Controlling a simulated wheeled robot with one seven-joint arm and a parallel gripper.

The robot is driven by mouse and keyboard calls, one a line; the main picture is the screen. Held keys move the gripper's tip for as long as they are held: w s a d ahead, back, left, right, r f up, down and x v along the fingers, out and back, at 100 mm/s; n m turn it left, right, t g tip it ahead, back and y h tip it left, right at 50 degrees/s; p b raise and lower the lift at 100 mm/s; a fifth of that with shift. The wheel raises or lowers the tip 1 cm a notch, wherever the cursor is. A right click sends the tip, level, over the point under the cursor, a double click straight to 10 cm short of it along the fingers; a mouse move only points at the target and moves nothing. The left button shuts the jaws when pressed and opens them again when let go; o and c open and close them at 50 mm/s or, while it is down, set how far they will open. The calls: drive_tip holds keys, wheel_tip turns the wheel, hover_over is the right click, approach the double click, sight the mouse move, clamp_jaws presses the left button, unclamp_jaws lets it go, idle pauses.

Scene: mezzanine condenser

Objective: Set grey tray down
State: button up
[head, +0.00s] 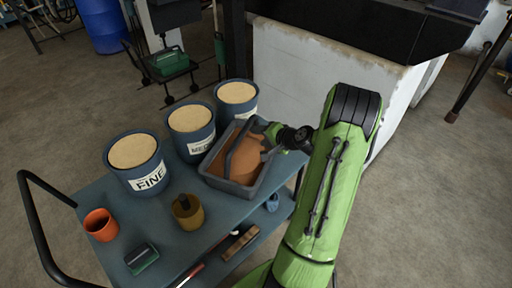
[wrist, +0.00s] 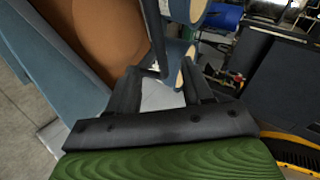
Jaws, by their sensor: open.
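The grey tray (head: 233,185) sits on the blue cart top (head: 176,243), at its right end, with brown material inside and a dark handle arching over it. In the wrist view the tray's wall (wrist: 68,62) and brown contents fill the upper left. My gripper (head: 272,131) is at the tray's far right corner, beside its handle. In the wrist view my gripper (wrist: 165,88) has its two dark fingers apart. A dark bar of the handle reaches down close to the left finger; whether it touches is unclear.
Three blue tubs, one labelled FINE (head: 138,165), stand left of and behind the tray. An orange cup (head: 100,225), a mustard pot (head: 188,213) and a green-topped block (head: 142,258) are at the cart's front. A white block (head: 300,85) stands behind.

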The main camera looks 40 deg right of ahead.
drive_tip(key=a+r+n+g+y, duration=0.1)
drive_tip(key=a+r+n, duration=0.25)
drive_tip(key=a, duration=0.35)
drive_tip(key=s+a+r+n+g, duration=0.1)
drive_tip(key=a+r+n+g, duration=0.2)
drive_tip(key=a, duration=0.4)
drive_tip(key=a+r+n+y, duration=0.1)
drive_tip(key=a+r+n, duration=0.2)
drive_tip(key=a+r, duration=0.3)
drive_tip(key=s+a+r+n, duration=0.1)
drive_tip(key=s+a+n, duration=0.1)
drive_tip(key=s+a, duration=0.2)
drive_tip(key=s+a+r+n+g+h, duration=0.1)
drive_tip(key=s+a+r, duration=0.1)
drive_tip(key=s, duration=0.8)
drive_tip(key=s+a+r+n+g, duration=0.1)
drive_tip(key=s+a+n, duration=0.1)
drive_tip(key=s+a, duration=0.3)
drive_tip(key=shift+s+a+r+n+h, duration=0.2)
drive_tip(key=shift+s+a+n+h, duration=0.2)
drive_tip(key=shift+s, duration=0.65)
wheel_tip(320, 180, up, 6)
drive_tip(key=p, duration=0.5)
drive_tip(key=shift+f+p, duration=0.1)
drive_tip(key=shift+p, duration=0.25)
